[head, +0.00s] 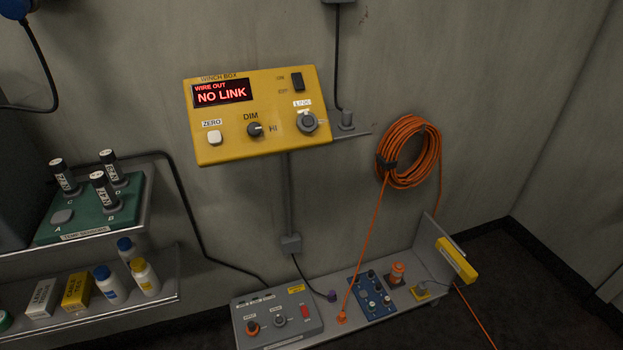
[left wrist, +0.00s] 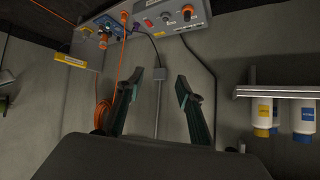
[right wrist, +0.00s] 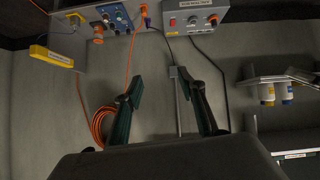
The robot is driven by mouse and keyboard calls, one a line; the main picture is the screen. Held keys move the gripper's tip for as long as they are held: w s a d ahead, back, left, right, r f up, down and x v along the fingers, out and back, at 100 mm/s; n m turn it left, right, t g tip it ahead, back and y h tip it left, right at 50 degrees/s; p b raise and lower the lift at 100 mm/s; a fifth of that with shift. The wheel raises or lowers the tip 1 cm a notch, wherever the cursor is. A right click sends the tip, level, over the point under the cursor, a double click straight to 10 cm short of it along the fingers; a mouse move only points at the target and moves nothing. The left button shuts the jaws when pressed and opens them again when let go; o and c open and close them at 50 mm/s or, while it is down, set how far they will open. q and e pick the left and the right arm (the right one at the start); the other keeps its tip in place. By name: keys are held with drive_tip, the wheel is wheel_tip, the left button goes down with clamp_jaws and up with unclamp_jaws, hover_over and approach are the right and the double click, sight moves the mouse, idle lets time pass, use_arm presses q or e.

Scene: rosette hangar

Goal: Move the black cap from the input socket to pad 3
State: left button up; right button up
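A small blue board (head: 372,297) lies on the low shelf below the winch box, with several small dark round parts on it. The labels on it are too small to read, so I cannot tell which part is the black cap, the input socket or pad 3. The board also shows, upside down, in the right wrist view (right wrist: 115,17). My left gripper (left wrist: 150,78) is open and empty, its fingers well apart. My right gripper (right wrist: 160,82) is open and empty too. Both are apart from the board, and neither shows in the head view.
A grey control box (head: 278,318) stands left of the board; an orange connector (head: 397,272) and a yellow block (head: 456,260) stand right of it. An orange cable coil (head: 409,152) hangs above. The yellow winch box (head: 257,116) reads NO LINK. Shelves with bottles are at left.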

use_arm(q)
drive_tip(key=w+d+f+m+g+h+b, duration=0.2)
drive_tip(key=w+d+f+m+g+b, duration=0.55)
drive_tip(key=w+d+f, duration=0.8)
drive_tip(key=w+a+f+m+g+y+b, duration=0.1)
drive_tip(key=w+a+f+b, duration=0.2)
drive_tip(key=w+a, duration=0.2)
drive_tip(key=w+a+f+g+y+b, duration=0.1)
drive_tip(key=w+a+f+y+b, duration=0.1)
drive_tip(key=w+a, duration=0.3)
drive_tip(key=w+a+f+m+g+y+b, duration=0.1)
drive_tip(key=w+a+f+y+b, duration=0.1)
drive_tip(key=w+a+f+b, duration=0.2)
drive_tip(key=shift+w+a+f+m+b, duration=0.2)
drive_tip(key=shift+w+a+b, duration=0.1)
drive_tip(key=shift+a, duration=0.4)
drive_tip(key=shift+w+a+f+m+b, duration=0.15)
drive_tip(key=shift+w+a+b, duration=0.15)
drive_tip(key=shift+a, duration=0.4)
drive_tip(key=shift+w+a+r, duration=0.2)
drive_tip(key=shift+w+r, duration=0.05)
use_arm(e)
drive_tip(key=w+a+f+t+y, duration=0.1)
drive_tip(key=w+a+f, duration=0.1)
drive_tip(key=w+a, duration=0.2)
drive_tip(key=shift+a+f+y, duration=0.25)
drive_tip(key=shift+a+y, duration=0.05)
drive_tip(key=shift+y, duration=0.1)
